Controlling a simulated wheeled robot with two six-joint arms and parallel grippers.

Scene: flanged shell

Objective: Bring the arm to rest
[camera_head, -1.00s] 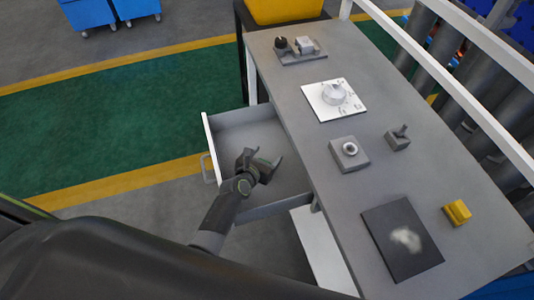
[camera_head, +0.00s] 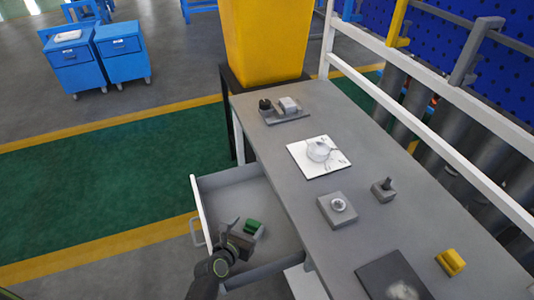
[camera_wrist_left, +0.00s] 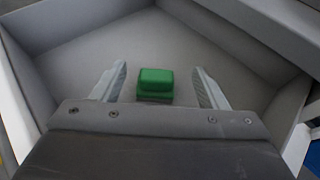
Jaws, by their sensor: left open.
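My left gripper (camera_head: 238,237) is over the open drawer (camera_head: 228,178) at the left side of the grey workbench. In the left wrist view its two fingers (camera_wrist_left: 161,85) are spread apart with nothing held between them. A green block (camera_head: 254,227) lies on the drawer floor just beyond the fingertips in the head view. It also shows in the left wrist view (camera_wrist_left: 155,84), apart from both fingers. My right gripper is in neither view.
The grey workbench (camera_head: 275,165) carries a switch base (camera_head: 285,110), a white dial plate (camera_head: 318,155), a grey block with a ring (camera_head: 338,209), a small lever block (camera_head: 384,190), a dark plate (camera_head: 385,280) and a yellow block (camera_head: 450,262). A yellow bin (camera_head: 263,40) stands behind.

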